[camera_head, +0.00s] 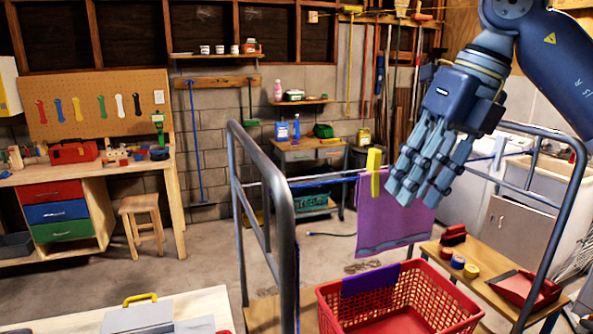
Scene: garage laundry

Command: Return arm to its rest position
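My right gripper (420,188) comes in from the upper right and hangs with its fingers pointing down. Its fingers are extended with gaps between them, and no object shows between them. It is in front of, or close beside, a purple cloth (385,222) hanging from a line on the rack; the fingers hide part of the cloth's upper right, and I cannot tell if they touch it. A yellow clothespin (374,173) sits at the cloth's top edge, left of the fingers. My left gripper is not in view.
The metal rack frame (283,213) stands around the cloth. A red basket (445,300) with a purple piece on its rim is below. A wooden shelf at right holds tape rolls and a red dustpan (524,288).

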